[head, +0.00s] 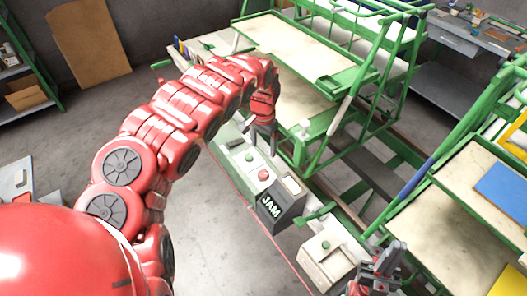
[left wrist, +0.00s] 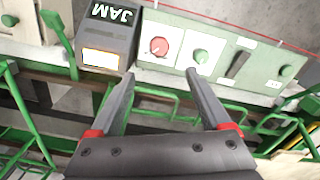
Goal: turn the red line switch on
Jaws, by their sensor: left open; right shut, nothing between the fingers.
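A round red knob (head: 263,174) sits on a pale panel box beside the dark JAM box. It also shows in the left wrist view (left wrist: 159,46), just beyond and between my left fingertips. I cannot tell whether it is on or off. My left gripper (head: 262,136) is open and empty above the panel row, with its fingers (left wrist: 160,76) pointing toward the red knob and apart from it. My right gripper (head: 378,262) is shut and empty at the bottom right, near another pale box.
A green knob (left wrist: 201,57) sits beside the red one. The dark JAM box (head: 280,205) stands close by. Green-framed racks (head: 330,120) stand behind the panel row. Open floor lies left.

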